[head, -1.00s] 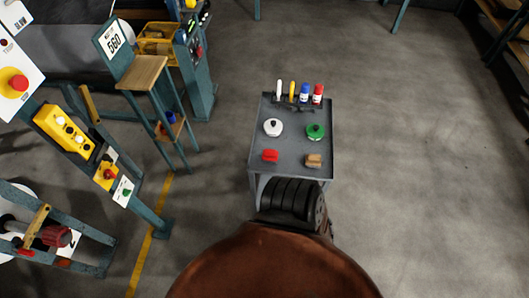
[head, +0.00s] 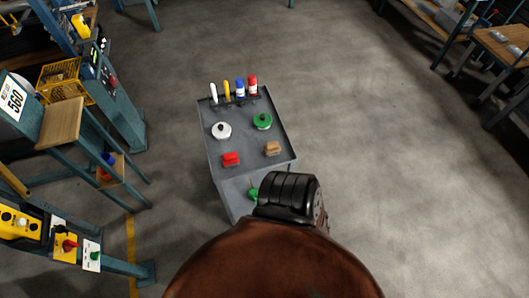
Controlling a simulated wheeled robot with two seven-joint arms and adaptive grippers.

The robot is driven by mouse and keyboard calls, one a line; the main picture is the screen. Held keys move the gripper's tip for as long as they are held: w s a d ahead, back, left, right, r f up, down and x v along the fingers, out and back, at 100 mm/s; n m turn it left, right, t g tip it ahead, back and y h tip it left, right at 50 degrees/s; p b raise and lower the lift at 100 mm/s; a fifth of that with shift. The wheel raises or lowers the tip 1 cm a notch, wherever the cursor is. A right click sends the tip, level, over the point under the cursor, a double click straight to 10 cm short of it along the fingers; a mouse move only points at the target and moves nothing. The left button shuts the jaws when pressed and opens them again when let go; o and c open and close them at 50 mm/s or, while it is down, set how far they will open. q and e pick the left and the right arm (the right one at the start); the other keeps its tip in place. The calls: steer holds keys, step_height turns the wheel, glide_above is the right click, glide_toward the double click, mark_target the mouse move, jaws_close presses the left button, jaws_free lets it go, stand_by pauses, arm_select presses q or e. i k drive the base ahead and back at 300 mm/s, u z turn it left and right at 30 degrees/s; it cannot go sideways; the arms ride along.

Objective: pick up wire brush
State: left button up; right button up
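No item on the grey cart (head: 248,143) is clearly recognisable as a wire brush at this size. A small brown block-like item (head: 272,148) lies near the front right of the cart top, and a similar red item (head: 231,159) lies to its left. Either may be a brush; I cannot tell. Neither of my grippers is in view. My own brown and black body parts fill the bottom middle and cover part of the cart's lower front.
Behind them are a white round item (head: 222,131) and a green one (head: 262,121). White, yellow, blue and red (head: 253,85) upright items line the back edge. A green item (head: 253,193) shows lower down. Workstations stand left; floor right of the cart is clear.

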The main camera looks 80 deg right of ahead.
mark_target(229, 160)
steer(key=z, duration=2)
